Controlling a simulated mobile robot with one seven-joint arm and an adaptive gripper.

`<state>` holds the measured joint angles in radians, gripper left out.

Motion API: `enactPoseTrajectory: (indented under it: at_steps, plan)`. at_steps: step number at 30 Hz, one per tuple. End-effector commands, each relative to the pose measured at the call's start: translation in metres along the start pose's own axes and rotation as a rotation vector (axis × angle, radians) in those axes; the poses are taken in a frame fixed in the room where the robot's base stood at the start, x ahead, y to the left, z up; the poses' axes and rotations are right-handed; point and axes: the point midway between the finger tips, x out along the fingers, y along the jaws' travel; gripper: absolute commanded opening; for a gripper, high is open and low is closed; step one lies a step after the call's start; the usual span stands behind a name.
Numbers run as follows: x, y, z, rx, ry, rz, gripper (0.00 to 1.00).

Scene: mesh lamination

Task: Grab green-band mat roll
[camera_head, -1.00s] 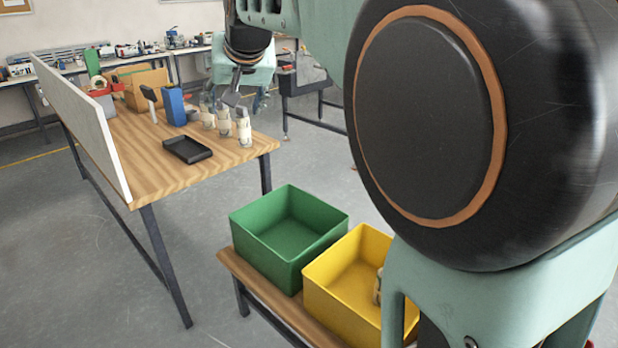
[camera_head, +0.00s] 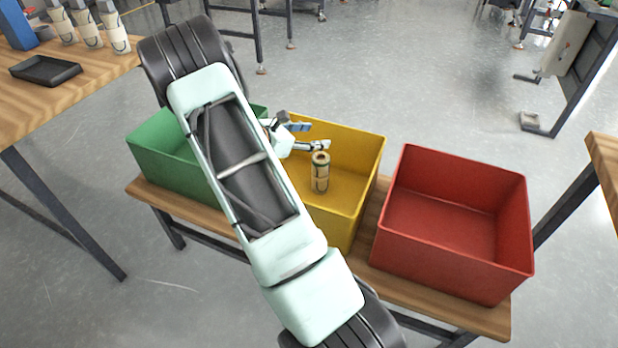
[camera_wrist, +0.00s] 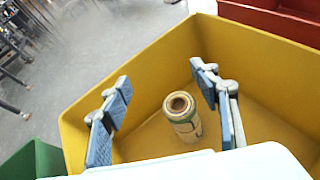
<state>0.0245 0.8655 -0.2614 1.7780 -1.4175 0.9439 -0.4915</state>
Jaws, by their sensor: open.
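A cream mat roll (camera_head: 320,174) with a greenish band near its top stands upright in the yellow bin (camera_head: 355,138). In the wrist view the roll (camera_wrist: 184,118) shows its round open top, between the lines of the two fingers. My gripper (camera_head: 311,136) is open and empty above the yellow bin, a little above and left of the roll in the head view. In the wrist view the gripper (camera_wrist: 160,78) has its fingers spread on either side of the roll, apparently not touching it. Three more cream rolls (camera_head: 90,36) stand on the wooden table; their bands are hard to tell.
A green bin (camera_head: 160,150) stands left of the yellow one, partly behind my arm. An empty red bin (camera_head: 455,275) stands right. All three sit on a low wooden bench (camera_head: 480,315). A black tray (camera_head: 45,70) lies on the table (camera_head: 30,112) at upper left.

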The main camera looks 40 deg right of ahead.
Motion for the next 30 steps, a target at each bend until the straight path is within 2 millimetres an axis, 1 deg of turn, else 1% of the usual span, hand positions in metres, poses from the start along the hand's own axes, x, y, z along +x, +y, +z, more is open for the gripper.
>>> enactPoseTrajectory:
  at_steps: [1,5,8,12,15,17,18,21,26,30]
  plan:
    - [0.011,-0.006,-0.009,-0.043,-0.009,-0.002,0.56]
    - [0.022,-0.011,-0.020,-0.100,-0.022,0.002,0.56]
    - [0.030,-0.013,-0.035,-0.106,-0.022,0.002,0.56]
    - [0.042,-0.015,-0.065,-0.104,-0.021,0.003,0.56]
    - [0.050,-0.017,-0.083,-0.102,-0.021,0.003,0.56]
    - [0.054,-0.017,-0.092,-0.102,-0.021,0.004,0.56]
    - [0.062,-0.017,-0.087,-0.097,-0.023,0.002,0.56]
    - [0.072,-0.017,-0.086,-0.097,-0.022,0.003,0.56]
    - [0.079,-0.016,-0.085,-0.097,-0.022,0.005,0.56]
    - [0.093,-0.017,-0.086,-0.096,-0.022,0.002,0.56]
